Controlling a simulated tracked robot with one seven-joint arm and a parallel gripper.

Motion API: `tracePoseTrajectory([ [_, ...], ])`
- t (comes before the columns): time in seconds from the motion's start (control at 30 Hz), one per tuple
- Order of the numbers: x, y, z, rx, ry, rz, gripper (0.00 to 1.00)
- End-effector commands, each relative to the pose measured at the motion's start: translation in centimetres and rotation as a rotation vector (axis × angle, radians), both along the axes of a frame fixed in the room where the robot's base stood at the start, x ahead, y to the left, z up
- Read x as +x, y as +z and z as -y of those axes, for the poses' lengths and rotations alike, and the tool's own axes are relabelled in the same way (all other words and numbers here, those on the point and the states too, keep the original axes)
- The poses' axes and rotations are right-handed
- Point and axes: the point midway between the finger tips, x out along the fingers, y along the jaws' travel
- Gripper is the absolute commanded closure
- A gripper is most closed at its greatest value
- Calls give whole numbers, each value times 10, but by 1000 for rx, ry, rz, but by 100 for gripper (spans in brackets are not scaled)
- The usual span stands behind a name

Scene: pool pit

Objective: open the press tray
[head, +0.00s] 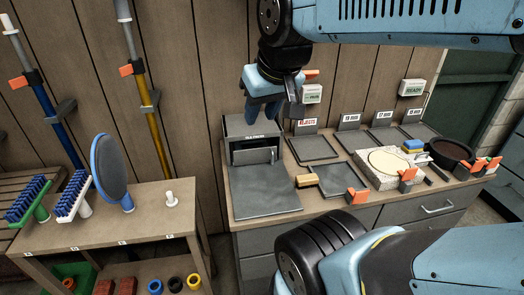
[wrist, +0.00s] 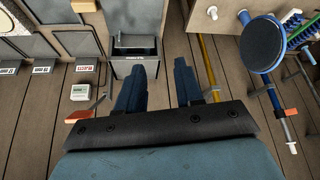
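The press (head: 250,127) is a grey box with a label on its front, at the back left of the cabinet top. Its front has a lighter grey panel (head: 252,156) with a small upright handle-like piece at its right; I cannot tell whether this is the tray's face. The panel sits within the box's outline. My gripper (head: 264,112) hangs above the press with its blue fingers pointing down. In the wrist view the press (wrist: 135,43) lies beyond the fingers. My gripper (wrist: 158,72) is open there, with nothing between its fingers.
A dark flat slab (head: 265,191) lies before the press. A small wooden block (head: 307,181), dark trays (head: 312,149) and a dark round pan (head: 451,154) lie to the right. A lower bench (head: 135,222) with brushes and a round paddle (head: 111,165) stands at left.

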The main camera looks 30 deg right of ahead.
Motion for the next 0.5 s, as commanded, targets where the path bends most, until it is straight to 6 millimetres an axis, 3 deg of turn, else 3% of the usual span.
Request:
tracePoseTrajectory([
  [0.27,15,-5,4,16,-17,-9,64],
  [0.5,69,-31,21,65,-88,-34,64],
])
